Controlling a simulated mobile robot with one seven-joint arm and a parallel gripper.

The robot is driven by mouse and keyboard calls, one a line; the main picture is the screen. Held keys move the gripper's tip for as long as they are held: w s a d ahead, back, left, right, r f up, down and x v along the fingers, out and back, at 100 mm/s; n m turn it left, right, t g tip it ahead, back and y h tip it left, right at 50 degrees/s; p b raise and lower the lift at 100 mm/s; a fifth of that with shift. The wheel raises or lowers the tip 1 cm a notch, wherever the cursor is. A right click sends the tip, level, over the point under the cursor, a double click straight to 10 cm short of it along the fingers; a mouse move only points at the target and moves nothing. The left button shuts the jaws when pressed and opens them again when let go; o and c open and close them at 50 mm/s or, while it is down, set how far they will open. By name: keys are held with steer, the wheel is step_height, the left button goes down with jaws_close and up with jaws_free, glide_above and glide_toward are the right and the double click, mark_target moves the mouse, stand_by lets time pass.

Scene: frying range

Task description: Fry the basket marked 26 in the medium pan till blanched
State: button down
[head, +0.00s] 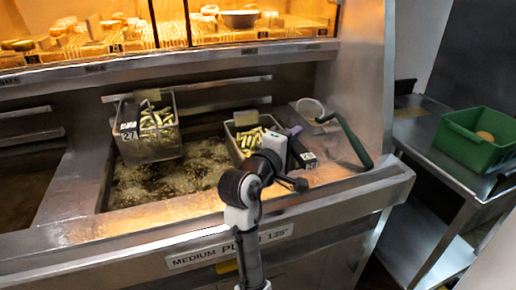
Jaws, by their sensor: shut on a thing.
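The medium pan (122,196), labelled "MEDIUM PAN" on its front, holds bubbling oil. A wire basket (150,148) of pale green-yellow pieces is at its back left, with a number tag (128,131) I cannot read surely. A second basket (232,143) with similar pieces is at the pan's right side, partly hidden by my arm. A dark tag (308,158) beside it seems to read 26, but is small. My gripper (294,140) is by this basket's right end, shut on what seems to be its handle; the grip is partly hidden. I cannot tell how deep this basket sits.
A skimmer with a green handle (350,141) lies on the right ledge. A green crate (466,150) holding a round brown thing stands on the steel side table (415,132). A lit food display (165,35) runs above the back. Another pan bay (30,190) is at left.

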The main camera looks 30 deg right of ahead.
steer(key=shift+r+p, duration=4.4)
steer(key=shift+r, duration=0.95)
